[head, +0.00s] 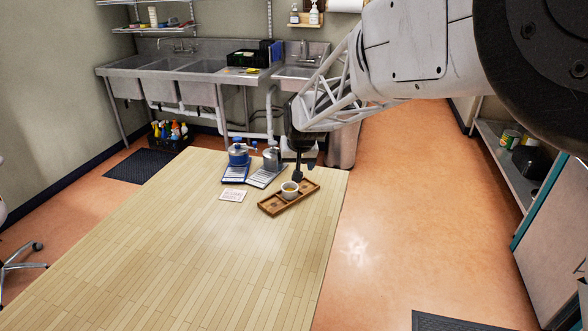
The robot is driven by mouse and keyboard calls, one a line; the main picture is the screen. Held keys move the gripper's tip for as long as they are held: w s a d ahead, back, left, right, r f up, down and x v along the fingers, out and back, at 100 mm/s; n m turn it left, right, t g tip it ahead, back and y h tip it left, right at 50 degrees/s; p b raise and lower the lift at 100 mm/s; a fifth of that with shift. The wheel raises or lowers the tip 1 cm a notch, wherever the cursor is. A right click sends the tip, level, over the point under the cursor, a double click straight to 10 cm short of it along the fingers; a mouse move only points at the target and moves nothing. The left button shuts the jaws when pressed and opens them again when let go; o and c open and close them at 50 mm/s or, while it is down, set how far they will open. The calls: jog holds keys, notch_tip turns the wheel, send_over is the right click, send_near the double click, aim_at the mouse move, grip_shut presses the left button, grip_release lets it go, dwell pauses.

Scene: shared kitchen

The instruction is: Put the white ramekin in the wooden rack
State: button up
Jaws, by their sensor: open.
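The white ramekin (289,191) stands upright in the wooden rack (270,209), around its middle. Something yellowish shows inside it. The rack lies at an angle near the far right corner of the wooden table. My gripper (297,177) is open and empty, pointing down just beyond and slightly right of the ramekin, over the rack's far part. It looks apart from the ramekin, but the exact gap is too small to tell. The ramekin's base is hidden by the rack's near side.
Two scales with metal pots, one with a blue top (238,154) and a plain one (271,158), stand left of and behind the rack. A small pinkish card (232,195) lies left of it. The near table (190,255) is clear. Sinks (190,75) stand beyond.

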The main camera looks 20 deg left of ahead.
jog(key=shift+d, duration=0.1)
dwell(0.8)
jog(key=s+d+r+m+h, duration=0.1)
jog(key=s+d+r, duration=0.3)
jog(key=d, duration=0.5)
jog(key=s+d+r+m, duration=0.1)
jog(key=s+d+r, duration=0.2)
jog(key=s+d, duration=0.4)
jog(key=s+d+r+m+h, duration=0.1)
jog(key=s+d+r, duration=0.3)
jog(key=d, duration=0.6)
jog(key=s+d+f, duration=0.1)
jog(key=s+d, duration=0.3)
jog(key=s, duration=0.4)
jog(key=s+d+f+m, duration=0.1)
jog(key=s+d, duration=0.4)
jog(key=s, duration=0.2)
jog(key=s+d+f+m+g+h, duration=0.1)
jog(key=s+d, duration=0.4)
jog(key=s, duration=0.3)
jog(key=shift+s+d, duration=0.25)
jog(key=shift+s, duration=0.1)
jog(key=shift+f, duration=0.1)
